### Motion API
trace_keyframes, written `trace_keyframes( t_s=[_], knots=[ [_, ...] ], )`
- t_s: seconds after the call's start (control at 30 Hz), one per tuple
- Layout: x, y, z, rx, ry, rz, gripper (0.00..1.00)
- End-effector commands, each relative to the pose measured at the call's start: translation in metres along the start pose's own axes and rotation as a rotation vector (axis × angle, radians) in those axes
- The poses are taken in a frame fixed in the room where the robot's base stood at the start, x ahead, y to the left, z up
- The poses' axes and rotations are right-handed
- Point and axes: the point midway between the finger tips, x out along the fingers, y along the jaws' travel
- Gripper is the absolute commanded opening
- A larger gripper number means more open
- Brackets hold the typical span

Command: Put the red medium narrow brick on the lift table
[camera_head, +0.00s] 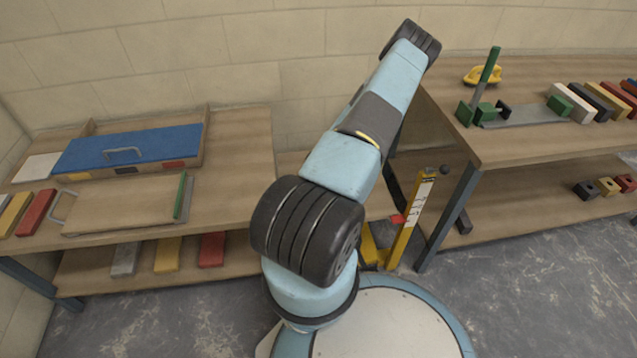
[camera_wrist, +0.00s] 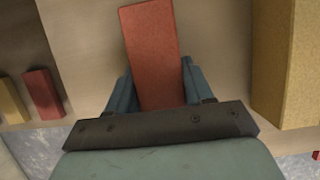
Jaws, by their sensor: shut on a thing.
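My gripper (camera_wrist: 160,90) is in the wrist view, with a finger on each side of a red brick (camera_wrist: 152,45), and it is shut on this brick. The brick's long side points away from the wrist, over a wooden surface; I cannot tell whether it touches that surface. In the head view my gripper and the held brick are hidden behind my arm. A yellow frame with a marked upright (camera_head: 410,225), seemingly part of the lift table, stands between the benches. My arm partly covers it, and I cannot clearly make out its top.
A large yellow block (camera_wrist: 286,65) is close right of my gripper in the wrist view. The left bench (camera_head: 235,160) carries a blue-lidded box (camera_head: 130,148) and a board; bricks lie on its lower shelf. The right bench (camera_head: 535,145) holds tools and several bricks.

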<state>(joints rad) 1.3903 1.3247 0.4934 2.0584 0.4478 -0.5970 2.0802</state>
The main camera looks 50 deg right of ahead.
Motion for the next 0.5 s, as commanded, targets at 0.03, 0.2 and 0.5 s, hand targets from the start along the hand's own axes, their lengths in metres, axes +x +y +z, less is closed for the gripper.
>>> trace_keyframes(
  t_s=[0.03,0.2,0.5],
  knots=[
    [0.0006,-0.0001,0.0002,0.0,-0.001,0.0,0.0],
    [0.003,-0.0004,-0.0006,0.0,-0.001,-0.001,0.0],
    [0.0041,-0.0006,-0.0013,0.001,-0.001,-0.001,0.7]
  ],
)
